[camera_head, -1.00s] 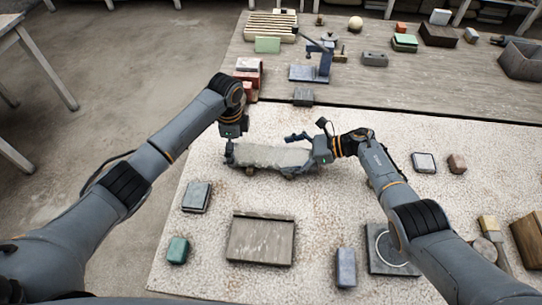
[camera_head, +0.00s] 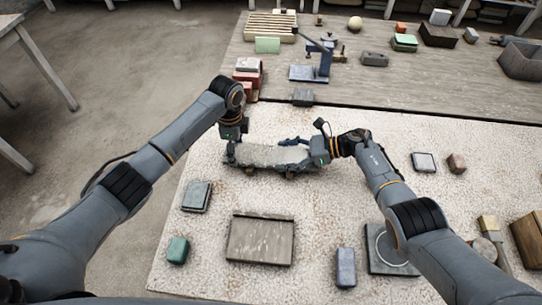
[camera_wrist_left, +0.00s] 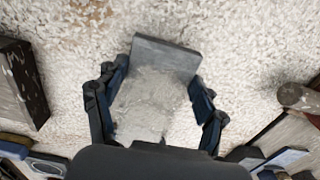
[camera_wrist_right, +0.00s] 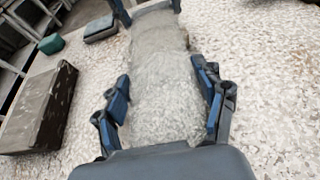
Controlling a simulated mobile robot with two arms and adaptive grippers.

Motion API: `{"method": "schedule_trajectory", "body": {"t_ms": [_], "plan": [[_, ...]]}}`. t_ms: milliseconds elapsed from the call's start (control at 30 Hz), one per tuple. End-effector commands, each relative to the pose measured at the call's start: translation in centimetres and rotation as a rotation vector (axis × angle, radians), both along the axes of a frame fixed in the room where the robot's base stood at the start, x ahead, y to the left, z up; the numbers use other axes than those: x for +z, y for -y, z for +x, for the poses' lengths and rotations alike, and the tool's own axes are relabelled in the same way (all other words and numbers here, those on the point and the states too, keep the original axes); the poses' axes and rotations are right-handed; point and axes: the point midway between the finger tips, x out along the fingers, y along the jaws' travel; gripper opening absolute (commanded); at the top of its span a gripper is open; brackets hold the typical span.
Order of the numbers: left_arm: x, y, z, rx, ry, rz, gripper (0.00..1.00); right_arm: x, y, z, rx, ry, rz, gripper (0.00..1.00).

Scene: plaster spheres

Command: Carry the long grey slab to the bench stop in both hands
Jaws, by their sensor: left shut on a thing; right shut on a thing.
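The long grey slab (camera_head: 270,155) lies crosswise near the middle of the pale speckled bench in the head view. My left gripper (camera_head: 232,154) is shut on its left end, and my right gripper (camera_head: 306,155) is shut on its right end. The slab runs between the fingers in the left wrist view (camera_wrist_left: 150,100) and the right wrist view (camera_wrist_right: 160,85). Small dark pieces show under its near edge; I cannot tell whether it rests on them. A worn wooden board with a raised strip (camera_head: 260,240), possibly the bench stop, lies nearer.
A grey block (camera_head: 196,196) and a green block (camera_head: 177,250) lie at left. A blue-grey block (camera_head: 345,267) and a dark square plate (camera_head: 385,250) lie at right. Red blocks (camera_head: 248,75) and a blue press (camera_head: 318,65) stand behind. Bare bench lies between slab and board.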

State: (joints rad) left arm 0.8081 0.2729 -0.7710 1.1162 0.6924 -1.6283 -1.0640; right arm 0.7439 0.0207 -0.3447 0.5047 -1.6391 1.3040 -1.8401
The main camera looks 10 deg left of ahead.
Motion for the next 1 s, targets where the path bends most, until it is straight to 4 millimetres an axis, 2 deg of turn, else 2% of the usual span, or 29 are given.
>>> {"method": "schedule_trajectory", "body": {"t_ms": [267,733,1000], "plan": [[0.7,0.0,0.0,0.0,0.001,-0.001,0.07,0.8,-0.1,0.1,-0.001,0.004,0.003,0.07],[4.7,0.1,0.0,0.001,0.001,-0.002,0.07,4.8,-0.1,0.1,-0.002,0.004,0.003,0.07],[5.2,0.1,0.0,0.0,0.0,-0.002,0.07,5.3,-0.1,0.1,-0.002,0.004,0.003,0.07]]}}
